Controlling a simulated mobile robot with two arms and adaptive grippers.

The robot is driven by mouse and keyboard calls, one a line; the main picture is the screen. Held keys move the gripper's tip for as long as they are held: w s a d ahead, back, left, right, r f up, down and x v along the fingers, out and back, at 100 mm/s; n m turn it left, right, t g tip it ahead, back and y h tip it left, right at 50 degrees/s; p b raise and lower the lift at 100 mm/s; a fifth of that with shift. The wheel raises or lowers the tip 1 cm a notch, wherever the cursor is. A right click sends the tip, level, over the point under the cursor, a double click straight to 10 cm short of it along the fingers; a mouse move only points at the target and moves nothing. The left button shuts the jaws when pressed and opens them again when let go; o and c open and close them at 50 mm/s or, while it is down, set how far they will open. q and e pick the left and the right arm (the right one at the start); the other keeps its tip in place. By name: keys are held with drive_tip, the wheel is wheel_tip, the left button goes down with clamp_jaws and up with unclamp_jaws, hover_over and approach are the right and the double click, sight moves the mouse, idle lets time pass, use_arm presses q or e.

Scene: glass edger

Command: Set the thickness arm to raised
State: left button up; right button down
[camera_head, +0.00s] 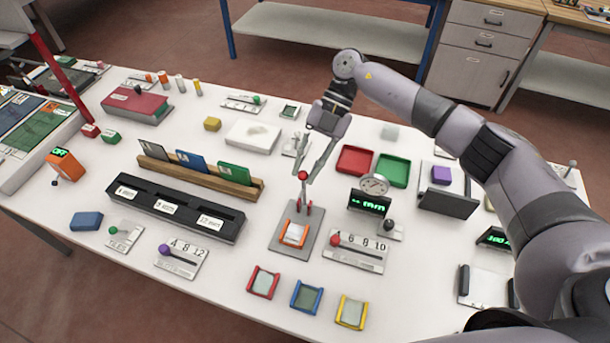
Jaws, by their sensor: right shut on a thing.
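An upright lever with a red ball knob (303,175) stands on a grey base plate (283,245) in the middle of the table. A small orange-framed piece (295,233) lies on that plate. My right gripper (308,172) reaches down from behind, its fingers shut on the red knob at the top of the lever. The fingers partly hide the knob. Just to the right stand a round dial gauge (374,184) and a black display (370,202) with green characters ending in "mm". My left gripper is not in view.
A slider plate with a red knob (353,252) lies right of the lever. Red (263,282), blue (307,296) and yellow (352,312) framed pieces lie in front. A black slotted rack (174,208) stands left; red (356,161) and green (393,170) trays sit behind.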

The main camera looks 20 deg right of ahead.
drive_tip(key=w+d+f+g+b, duration=0.1)
drive_tip(key=b, duration=0.2)
drive_tip(key=w+d+f+g+y+b, duration=0.1)
drive_tip(key=w+b, duration=0.1)
drive_tip(key=b, duration=0.1)
drive_tip(key=shift+w+d+f+m+g+y, duration=0.1)
drive_tip(key=shift+d+f+m+g+y, duration=0.05)
drive_tip(key=shift+d+m+g+y, duration=0.15)
drive_tip(key=c, duration=1.9)
unclamp_jaws()
drive_tip(key=shift+o, duration=1.2)
drive_tip(key=shift+w+d, duration=0.1)
drive_tip(key=shift+o, duration=1)
drive_tip(key=shift+r, duration=0.2)
drive_tip(key=shift+r, duration=0.15)
